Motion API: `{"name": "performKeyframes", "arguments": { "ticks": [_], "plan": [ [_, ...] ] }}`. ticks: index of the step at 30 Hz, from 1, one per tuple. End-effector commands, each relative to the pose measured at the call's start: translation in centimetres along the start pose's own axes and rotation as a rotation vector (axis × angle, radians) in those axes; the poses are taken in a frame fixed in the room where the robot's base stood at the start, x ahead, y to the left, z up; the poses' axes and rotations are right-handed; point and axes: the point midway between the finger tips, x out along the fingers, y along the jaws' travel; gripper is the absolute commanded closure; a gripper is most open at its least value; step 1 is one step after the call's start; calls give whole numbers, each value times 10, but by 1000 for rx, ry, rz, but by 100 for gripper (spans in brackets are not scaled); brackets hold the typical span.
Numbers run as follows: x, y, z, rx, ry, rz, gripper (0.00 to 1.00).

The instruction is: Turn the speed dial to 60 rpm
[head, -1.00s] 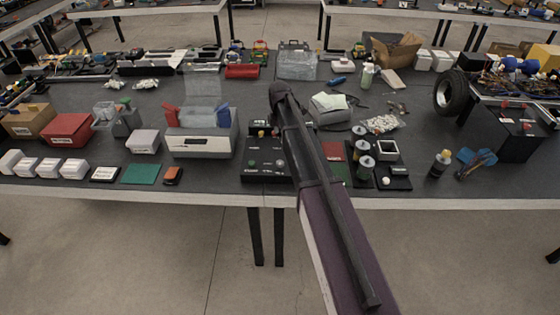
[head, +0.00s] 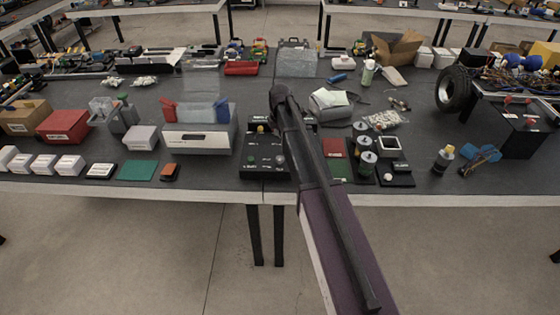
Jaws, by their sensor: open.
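A black control box (head: 259,171) stands near the front edge of the table, at the middle of the head view. Its face carries small knobs and buttons, among them a yellow one (head: 260,129) near the back and a pale round one (head: 280,160) at the front right. The labels are too small to read, so I cannot tell which is the speed dial or where it points. My arm rises from the lower right and covers the right part of the box.
To the right are a red card (head: 334,147), several metal-topped cylinders (head: 363,144) and a small white-framed tray (head: 389,146). A strip along the table's front edge (head: 225,192) is clear.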

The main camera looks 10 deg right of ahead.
Motion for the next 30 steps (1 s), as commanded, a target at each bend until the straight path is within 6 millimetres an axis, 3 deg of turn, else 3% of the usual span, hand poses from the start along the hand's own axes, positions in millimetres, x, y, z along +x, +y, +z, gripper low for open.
{"name": "performKeyframes", "arguments": {
  "ticks": [30],
  "plan": [
    [80, 0, -1, -1, 0, 0, 18]
  ]
}}
